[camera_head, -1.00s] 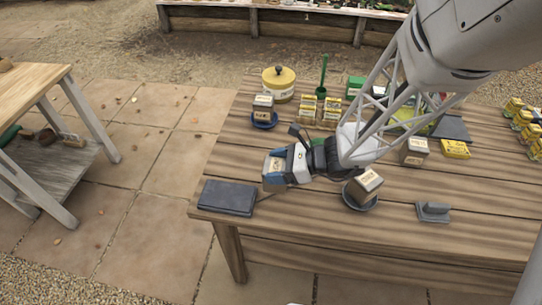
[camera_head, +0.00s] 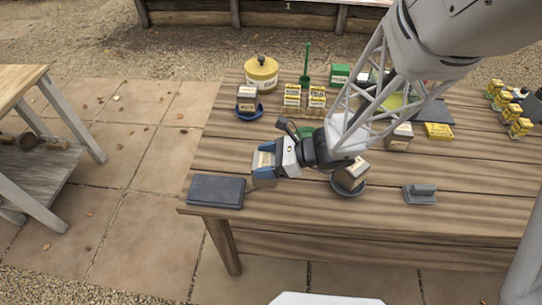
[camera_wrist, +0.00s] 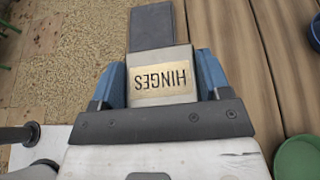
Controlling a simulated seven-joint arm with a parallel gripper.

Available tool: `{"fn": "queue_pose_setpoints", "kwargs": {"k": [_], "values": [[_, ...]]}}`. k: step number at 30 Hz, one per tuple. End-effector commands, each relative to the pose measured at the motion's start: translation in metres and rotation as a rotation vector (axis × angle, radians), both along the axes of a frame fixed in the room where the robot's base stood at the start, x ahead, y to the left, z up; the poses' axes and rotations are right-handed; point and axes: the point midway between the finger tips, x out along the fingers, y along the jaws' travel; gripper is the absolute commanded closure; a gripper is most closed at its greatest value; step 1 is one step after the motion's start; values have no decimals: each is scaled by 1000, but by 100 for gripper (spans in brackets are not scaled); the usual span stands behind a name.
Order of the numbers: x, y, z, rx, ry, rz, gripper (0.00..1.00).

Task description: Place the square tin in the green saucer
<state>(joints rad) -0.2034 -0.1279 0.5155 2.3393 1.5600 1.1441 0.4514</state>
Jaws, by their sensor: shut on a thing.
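My gripper (camera_head: 265,168) is shut on a square tin (camera_head: 264,160) over the left part of the wooden table. In the wrist view the tin (camera_wrist: 160,75) sits between the two blue fingers (camera_wrist: 160,85), and its tan label reads HINGES. The green saucer (camera_head: 306,132) lies behind and right of my gripper in the head view, partly hidden by my wrist. The saucer also shows at the lower right of the wrist view (camera_wrist: 298,160), apart from the tin, with its visible part empty.
A dark flat book-like block (camera_head: 215,191) lies at the table's front left. Similar tins stand on a blue saucer (camera_head: 249,116), on a dark saucer (camera_head: 349,191) and on the table (camera_head: 398,138). A yellow pot (camera_head: 261,74), seed packets (camera_head: 291,100) and a grey block (camera_head: 420,195) stand around.

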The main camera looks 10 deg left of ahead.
Motion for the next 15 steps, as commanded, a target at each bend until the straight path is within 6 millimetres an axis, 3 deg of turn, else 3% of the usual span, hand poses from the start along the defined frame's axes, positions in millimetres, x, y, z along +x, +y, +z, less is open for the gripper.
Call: {"fn": "queue_pose_setpoints", "kwargs": {"k": [8, 15], "values": [[24, -9, 7, -3, -2, -46, 62], [77, -34, 26, -6, -5, -152, 62]]}}
